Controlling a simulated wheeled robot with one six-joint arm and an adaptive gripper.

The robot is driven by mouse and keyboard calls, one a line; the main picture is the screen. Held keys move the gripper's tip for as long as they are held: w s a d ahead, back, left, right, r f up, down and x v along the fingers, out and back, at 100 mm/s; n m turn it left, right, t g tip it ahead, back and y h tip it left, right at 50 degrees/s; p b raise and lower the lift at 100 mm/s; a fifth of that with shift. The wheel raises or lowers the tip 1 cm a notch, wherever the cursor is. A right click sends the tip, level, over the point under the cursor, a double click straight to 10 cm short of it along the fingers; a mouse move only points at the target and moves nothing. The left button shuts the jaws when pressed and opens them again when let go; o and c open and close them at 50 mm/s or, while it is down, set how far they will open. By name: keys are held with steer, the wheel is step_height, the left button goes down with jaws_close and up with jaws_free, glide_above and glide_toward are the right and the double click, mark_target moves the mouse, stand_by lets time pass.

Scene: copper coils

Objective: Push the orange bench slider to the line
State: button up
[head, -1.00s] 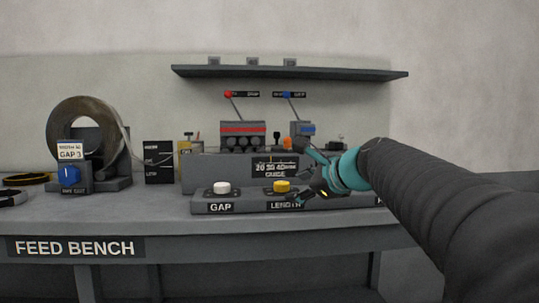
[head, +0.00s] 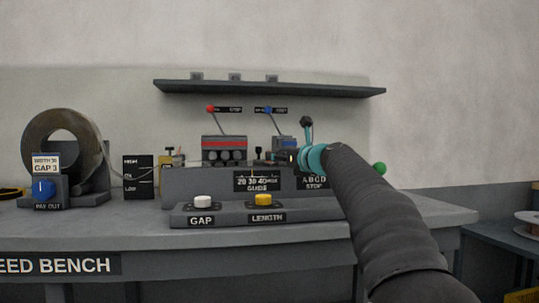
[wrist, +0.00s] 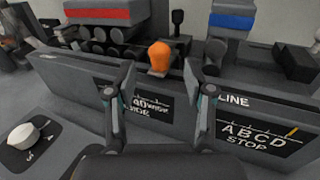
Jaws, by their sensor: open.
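The orange bench slider (wrist: 160,57) shows in the wrist view as an upright orange knob behind the top edge of the grey bench housing (wrist: 60,72). My gripper (wrist: 158,92) is open, with one finger on each side of the knob in the picture. The fingers look nearer to the camera than the knob, and I see no contact. A panel with the word LINE (wrist: 232,100) and the letters A B C D STOP is to the right of the knob. In the head view my gripper (head: 298,150) is over the housing's right part, and I cannot make out the orange knob there.
A white GAP button (head: 203,202) and a yellow LENGTH button (head: 263,200) sit on the front ledge. Red-banded rollers (head: 224,148) and a blue-topped unit (head: 284,143) stand behind. A shelf (head: 270,88) hangs above.

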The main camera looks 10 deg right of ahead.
steer(key=shift+p+x, duration=0.6)
steer(key=shift+x, duration=2.4)
steer(key=shift+s, duration=0.1)
jaws_close()
